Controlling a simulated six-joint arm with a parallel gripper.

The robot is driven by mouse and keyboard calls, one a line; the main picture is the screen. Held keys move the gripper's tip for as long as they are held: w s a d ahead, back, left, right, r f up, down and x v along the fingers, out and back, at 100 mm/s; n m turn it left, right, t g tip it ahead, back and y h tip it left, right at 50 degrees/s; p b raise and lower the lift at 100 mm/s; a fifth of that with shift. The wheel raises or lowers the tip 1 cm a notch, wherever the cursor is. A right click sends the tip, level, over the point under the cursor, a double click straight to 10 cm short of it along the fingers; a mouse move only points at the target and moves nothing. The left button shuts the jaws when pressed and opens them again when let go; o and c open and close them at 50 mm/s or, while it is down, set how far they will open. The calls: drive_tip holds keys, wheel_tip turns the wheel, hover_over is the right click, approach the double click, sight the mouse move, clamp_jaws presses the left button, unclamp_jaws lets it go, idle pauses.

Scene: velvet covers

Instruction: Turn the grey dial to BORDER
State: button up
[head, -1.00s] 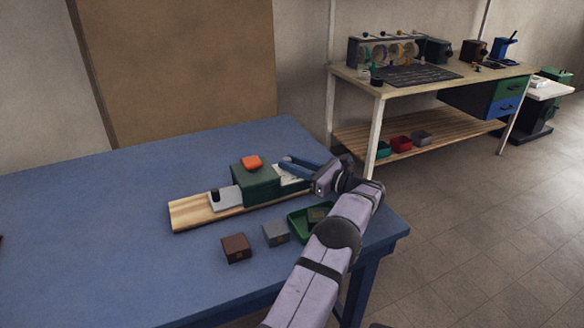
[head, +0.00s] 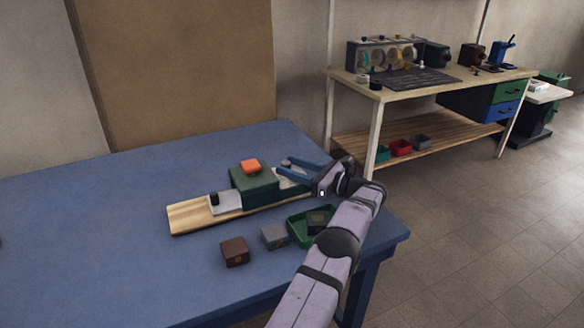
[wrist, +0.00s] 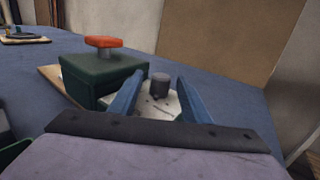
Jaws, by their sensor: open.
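A dark grey knob (wrist: 160,84), which looks like the grey dial, stands upright on a pale plate (wrist: 158,106) beside the green box (wrist: 100,78). The marks on the plate are too small to read, so I cannot tell the dial's setting. My gripper (head: 282,165) is at the right end of the wooden board (head: 187,217). In the wrist view its two blue fingers are open, one on each side of the knob, with visible gaps. I cannot tell how far down the fingers reach around it.
An orange-red handle (head: 250,166) tops the green box. A black peg (head: 214,198) stands on a plate to its left. A brown block (head: 235,252), a grey block (head: 274,237) and a green tray (head: 296,232) lie in front.

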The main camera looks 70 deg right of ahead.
sight(289, 165)
drive_tip(key=shift+s+a, duration=0.25)
drive_tip(key=shift+s, duration=0.95)
drive_tip(key=shift+s+a, duration=0.2)
drive_tip(key=shift+s, duration=0.95)
drive_tip(key=shift+s+a, duration=0.25)
drive_tip(key=shift+s, duration=0.95)
